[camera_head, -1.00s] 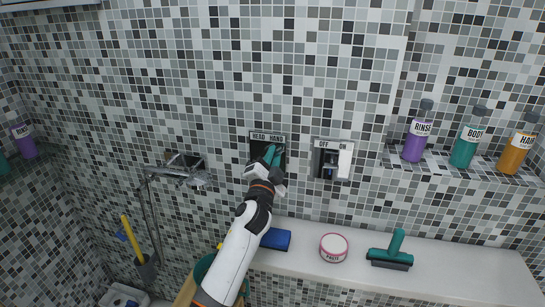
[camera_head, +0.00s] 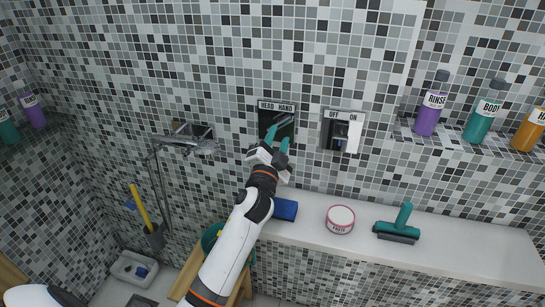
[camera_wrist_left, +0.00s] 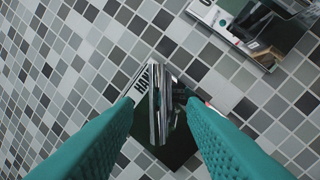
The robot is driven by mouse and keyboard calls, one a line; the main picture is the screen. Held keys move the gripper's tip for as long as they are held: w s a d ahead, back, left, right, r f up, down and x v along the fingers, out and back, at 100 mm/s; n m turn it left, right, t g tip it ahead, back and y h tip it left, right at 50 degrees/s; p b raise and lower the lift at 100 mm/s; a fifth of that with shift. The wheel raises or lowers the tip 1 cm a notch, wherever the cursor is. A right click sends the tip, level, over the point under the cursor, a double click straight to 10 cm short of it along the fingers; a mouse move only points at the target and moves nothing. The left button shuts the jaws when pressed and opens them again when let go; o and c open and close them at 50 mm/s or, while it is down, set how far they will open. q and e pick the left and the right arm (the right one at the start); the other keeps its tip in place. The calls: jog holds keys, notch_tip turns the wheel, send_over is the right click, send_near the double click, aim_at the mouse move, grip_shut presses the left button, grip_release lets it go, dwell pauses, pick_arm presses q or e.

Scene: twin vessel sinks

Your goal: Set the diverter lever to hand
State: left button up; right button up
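The diverter plate (camera_head: 277,105), labelled HEAD on the left and HAND on the right, is set in the mosaic wall above the ledge. In the head view, my left gripper (camera_head: 277,139) is in front of its dark recess, teal fingers apart. A dark and chrome part (camera_wrist_left: 181,94), perhaps the lever, lies between the fingertips. I cannot tell which side the lever points to, nor whether a finger touches it. My right gripper is not in view.
An OFF/ON control (camera_head: 342,131) is close to the right of the diverter. Below, the white ledge (camera_head: 450,246) holds a blue sponge (camera_head: 285,210), a pink-white jar (camera_head: 340,219) and a teal squeegee (camera_head: 399,226). A chrome wall fitting with a hose (camera_head: 185,143) is to the left.

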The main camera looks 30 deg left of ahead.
pick_arm(q)
jog(key=b+v, duration=0.1)
jog(key=v, duration=0.6)
jog(key=shift+f, duration=0.15)
